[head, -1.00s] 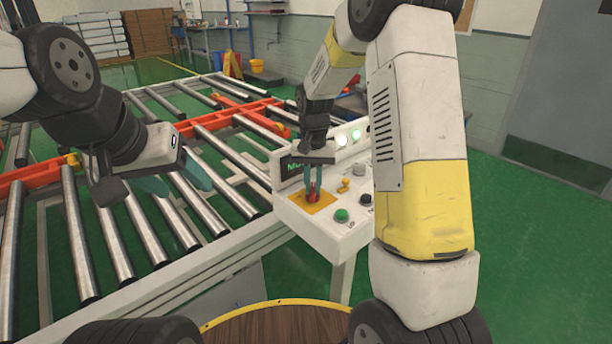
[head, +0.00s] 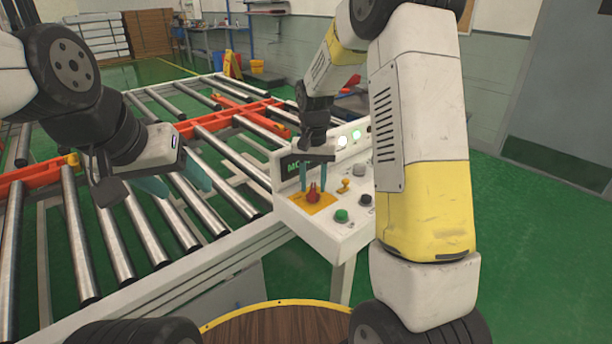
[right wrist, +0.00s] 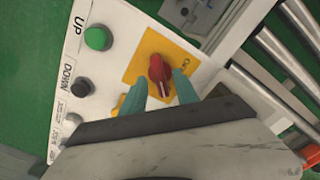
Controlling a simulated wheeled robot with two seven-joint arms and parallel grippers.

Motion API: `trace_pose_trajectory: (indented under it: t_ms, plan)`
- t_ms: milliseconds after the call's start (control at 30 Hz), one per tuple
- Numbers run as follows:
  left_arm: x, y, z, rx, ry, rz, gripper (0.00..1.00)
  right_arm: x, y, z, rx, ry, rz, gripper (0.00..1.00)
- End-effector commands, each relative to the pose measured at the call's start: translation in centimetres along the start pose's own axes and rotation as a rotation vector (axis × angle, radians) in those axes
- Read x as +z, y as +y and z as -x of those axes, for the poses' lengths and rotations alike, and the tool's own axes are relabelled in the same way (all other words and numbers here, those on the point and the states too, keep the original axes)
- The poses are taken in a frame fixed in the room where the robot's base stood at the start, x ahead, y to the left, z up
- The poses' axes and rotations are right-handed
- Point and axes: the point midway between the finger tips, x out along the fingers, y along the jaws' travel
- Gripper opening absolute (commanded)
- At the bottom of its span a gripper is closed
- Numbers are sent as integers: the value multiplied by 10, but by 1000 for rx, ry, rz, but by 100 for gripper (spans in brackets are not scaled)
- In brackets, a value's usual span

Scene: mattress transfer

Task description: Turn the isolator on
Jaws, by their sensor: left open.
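The isolator is a red rotary knob (head: 313,194) on a yellow plate (head: 325,207) on the white control panel (head: 330,237). In the right wrist view the red knob (right wrist: 159,70) shows a pale mark on its handle, and the yellow plate (right wrist: 148,48) carries lettering too small to read fully. My right gripper (head: 317,178) is just above the knob, its teal fingers apart. In the right wrist view the fingertips (right wrist: 162,84) are spread beside the near end of the knob, apparently not clamped on it. My left gripper (head: 175,184) is open and empty over the rollers.
The panel also has a green button (head: 341,215), a black button (head: 366,200), a grey knob (head: 358,170), a small yellow knob (head: 345,185) and lit lamps (head: 356,135). The roller conveyor (head: 150,235) lies to the left. Green floor is clear at right.

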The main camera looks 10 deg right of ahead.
Motion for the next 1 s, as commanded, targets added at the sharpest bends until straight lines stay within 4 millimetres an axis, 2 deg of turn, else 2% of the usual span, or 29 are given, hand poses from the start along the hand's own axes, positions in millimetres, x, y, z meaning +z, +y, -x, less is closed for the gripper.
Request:
trace_pose_trajectory:
  t_ms: [200,400,867,1000]
  plan:
    - [0,0,0,0,0,0,59,-1,-1,39,-3,6,0,36]
    - [0,0,0,0,0,0,59,-1,-1,64,-2,4,0,36]
    - [0,0,0,0,0,0,59,1,1,73,-6,6,1,36]
    - [0,0,0,0,0,0,59,15,9,94,-37,39,17,36]
